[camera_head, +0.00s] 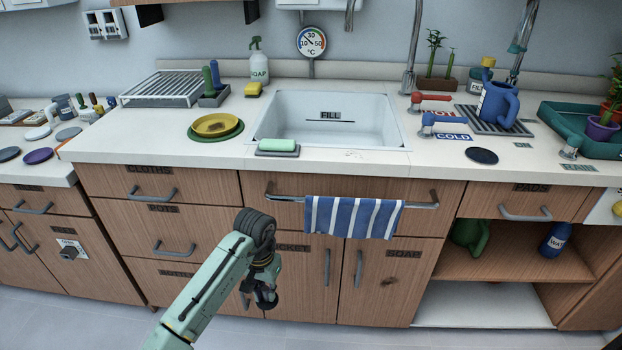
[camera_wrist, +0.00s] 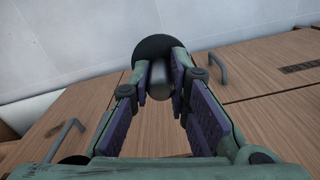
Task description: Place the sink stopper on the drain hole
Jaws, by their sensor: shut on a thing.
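My gripper (camera_head: 263,284) hangs low in front of the drawer fronts, below the counter. In the wrist view my gripper (camera_wrist: 161,78) is shut on a dark stopper (camera_wrist: 152,46), with its cylindrical grip between the purple finger pads and its round disc beyond the fingertips. The white sink (camera_head: 330,128) is set into the counter, above and to the right of my gripper in the head view. The sink has a FILL mark on its back wall. The drain hole cannot be made out; the front of the basin floor is hidden.
A striped towel (camera_head: 352,217) hangs on a rail (camera_head: 285,198) at the sink front. A green sponge (camera_head: 277,145) lies at the sink's front left edge, near a yellow dish (camera_head: 215,124). A black disc (camera_head: 482,156) and a blue watering can (camera_head: 497,102) are at right.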

